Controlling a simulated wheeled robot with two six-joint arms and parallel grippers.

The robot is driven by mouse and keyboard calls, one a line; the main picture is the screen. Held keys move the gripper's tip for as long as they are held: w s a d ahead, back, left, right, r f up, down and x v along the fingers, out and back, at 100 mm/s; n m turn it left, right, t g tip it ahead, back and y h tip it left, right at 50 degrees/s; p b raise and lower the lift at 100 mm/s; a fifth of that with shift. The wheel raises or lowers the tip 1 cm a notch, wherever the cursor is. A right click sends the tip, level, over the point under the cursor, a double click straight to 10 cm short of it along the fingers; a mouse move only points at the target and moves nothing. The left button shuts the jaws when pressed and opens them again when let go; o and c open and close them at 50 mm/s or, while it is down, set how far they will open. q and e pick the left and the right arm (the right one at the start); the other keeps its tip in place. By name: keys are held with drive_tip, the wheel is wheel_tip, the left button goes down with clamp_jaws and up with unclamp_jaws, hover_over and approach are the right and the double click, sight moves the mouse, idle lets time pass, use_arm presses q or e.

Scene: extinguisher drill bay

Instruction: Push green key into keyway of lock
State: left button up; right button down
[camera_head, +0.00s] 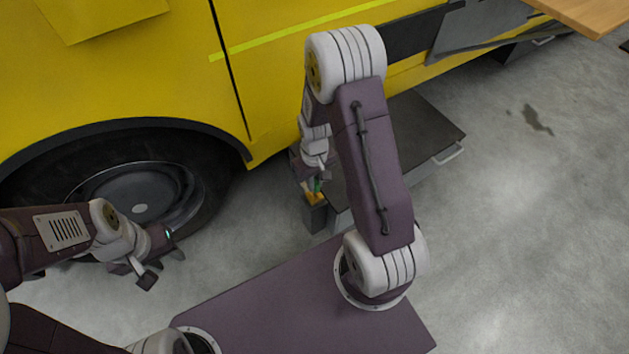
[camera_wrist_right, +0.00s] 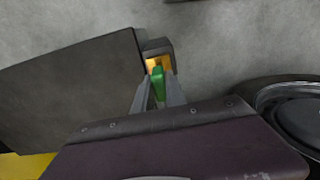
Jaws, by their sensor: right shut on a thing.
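The green key (camera_wrist_right: 158,84) stands between the fingers of my right gripper (camera_wrist_right: 158,98), which is shut on it. A small green part of the key also shows in the head view (camera_head: 318,186). The lock (camera_head: 315,214) is a dark block with an orange-yellow face, at the corner of a dark box. In the right wrist view the lock (camera_wrist_right: 156,45) is just beyond the key, whose far end is at the yellow face. I cannot tell whether the tip is inside the keyway. My left gripper (camera_head: 160,262) is open and empty, near the truck wheel.
The dark box (camera_head: 425,130) with a handle stands beside the lock. A yellow truck (camera_head: 270,75) with a large wheel (camera_head: 140,195) is behind. A wooden tabletop (camera_head: 585,12) is at the top right. The grey floor on the right is clear apart from a dark stain (camera_head: 535,120).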

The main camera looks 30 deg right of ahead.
drive_tip(key=shift+p, duration=0.3)
drive_tip(key=shift+f+b, duration=1.25)
drive_tip(key=shift+f, duration=0.8)
idle(0.3)
drive_tip(key=c, duration=1.3)
unclamp_jaws()
